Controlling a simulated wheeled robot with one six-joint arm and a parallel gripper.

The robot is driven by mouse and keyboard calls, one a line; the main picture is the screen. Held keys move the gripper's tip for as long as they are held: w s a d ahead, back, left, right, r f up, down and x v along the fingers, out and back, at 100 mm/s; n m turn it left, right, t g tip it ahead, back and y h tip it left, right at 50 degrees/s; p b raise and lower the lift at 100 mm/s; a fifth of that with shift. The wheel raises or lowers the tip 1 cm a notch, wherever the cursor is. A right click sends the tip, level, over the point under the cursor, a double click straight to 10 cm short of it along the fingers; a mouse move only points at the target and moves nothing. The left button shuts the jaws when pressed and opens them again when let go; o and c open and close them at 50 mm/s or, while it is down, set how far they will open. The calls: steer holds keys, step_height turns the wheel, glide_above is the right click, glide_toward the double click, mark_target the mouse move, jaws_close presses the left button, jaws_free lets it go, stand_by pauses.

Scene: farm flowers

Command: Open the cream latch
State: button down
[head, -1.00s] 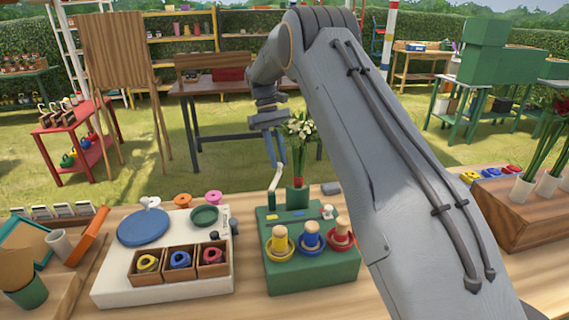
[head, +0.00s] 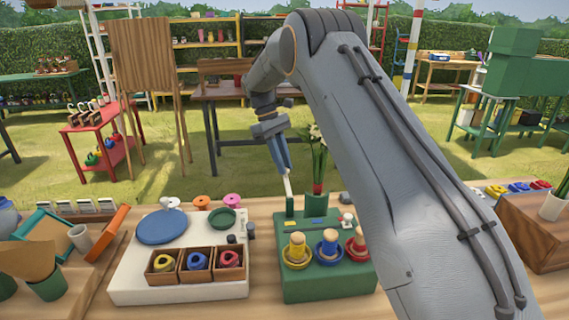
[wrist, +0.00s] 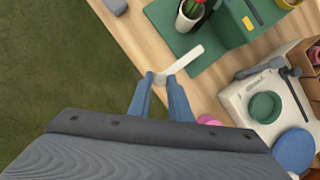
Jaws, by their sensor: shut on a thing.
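The cream latch (head: 288,184) is a slim pale bar standing nearly upright in the head view, above a small green post (head: 290,206) at the back left of the green stand (head: 325,283). My gripper (head: 285,168) reaches down from behind and is shut on the latch's upper end. In the wrist view, the latch (wrist: 187,59) extends from between the blue fingertips (wrist: 163,78) toward the green stand (wrist: 220,57). The part of the latch between the fingers is hidden.
A flower pot (head: 317,203) stands close to the right of the latch. Yellow, blue and red pegs stand at the stand's front. A white board (head: 130,283) with a blue disc (head: 162,226) lies left. My arm covers the right side.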

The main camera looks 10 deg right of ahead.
steer(key=shift+r, duration=0.1)
steer(key=c, duration=1.6)
jaws_free()
steer(key=shift+c, duration=0.2)
steer(key=b+v, duration=0.2)
steer(key=v, duration=0.5)
steer(key=shift+a+r, duration=0.2)
steer(key=shift+r, duration=0.1)
steer(key=shift+w, duration=0.1)
